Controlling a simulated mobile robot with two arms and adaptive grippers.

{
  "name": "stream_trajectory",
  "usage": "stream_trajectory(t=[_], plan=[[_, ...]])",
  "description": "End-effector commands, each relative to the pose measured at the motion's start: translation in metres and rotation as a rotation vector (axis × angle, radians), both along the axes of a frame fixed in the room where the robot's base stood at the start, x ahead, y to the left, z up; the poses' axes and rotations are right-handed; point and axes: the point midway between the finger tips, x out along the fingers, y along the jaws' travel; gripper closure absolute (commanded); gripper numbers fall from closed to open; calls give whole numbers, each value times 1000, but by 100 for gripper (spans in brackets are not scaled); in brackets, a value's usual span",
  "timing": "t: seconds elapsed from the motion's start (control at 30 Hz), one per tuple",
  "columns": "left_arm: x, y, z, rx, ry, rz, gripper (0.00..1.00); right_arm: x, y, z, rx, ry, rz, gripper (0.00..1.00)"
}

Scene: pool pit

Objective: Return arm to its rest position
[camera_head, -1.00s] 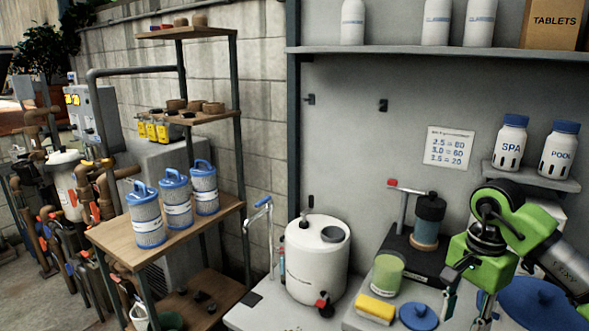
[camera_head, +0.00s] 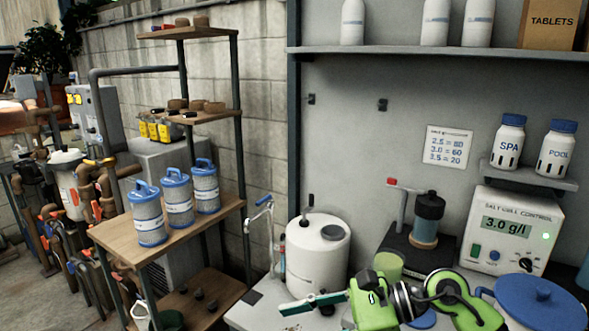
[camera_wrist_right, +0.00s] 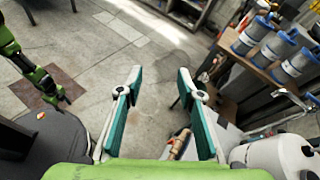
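My right arm (camera_head: 455,303) is green and black and reaches in low from the right in the head view. Its gripper (camera_head: 285,307) points left over the grey counter, in front of the white tank. In the right wrist view the same gripper (camera_wrist_right: 159,74) has its two teal-padded fingers wide apart with nothing between them. A green arm, which looks like my left one, shows at the left of the right wrist view. Its gripper (camera_wrist_right: 54,97) hangs above the floor, too small to tell open from shut. It is not in the head view.
The white tank (camera_head: 317,262) stands close behind the right gripper. A green-lidded jar (camera_head: 389,264), a blue lid (camera_head: 541,301) and the salt cell control box (camera_head: 512,232), reading 3.0 g/l, are near the arm. Filter cartridges (camera_head: 177,202) stand on the wooden shelf (camera_head: 115,237) to the left.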

Motion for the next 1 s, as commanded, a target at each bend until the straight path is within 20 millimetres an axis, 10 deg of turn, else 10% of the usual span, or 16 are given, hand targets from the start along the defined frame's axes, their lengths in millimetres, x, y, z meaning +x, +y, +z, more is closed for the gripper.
stream_trajectory(t=[0.2, 0.43, 0.67, 0.87, 0.9, 1.0], plan=[[1, 0, 0, 0, -2, 0, 60, 2, 29, 87, 621, 362, -222, 66], [3, -1, 0, -1, -5, 0, 60, 47, -40, 115, 1221, 863, -524, 66], [6, -1, 1, -1, -9, 0, 60, 69, -141, 27, 1753, 1410, -908, 66], [6, -1, 1, -2, -9, 0, 60, 22, -200, -104, 2134, 1840, -1333, 66], [6, -1, 1, -2, -9, 0, 60, 5, -206, -128, -2062, -1794, 1336, 66], [6, -1, 1, -2, -9, 0, 60, -43, -215, -181, -1828, -1618, 1304, 66]])
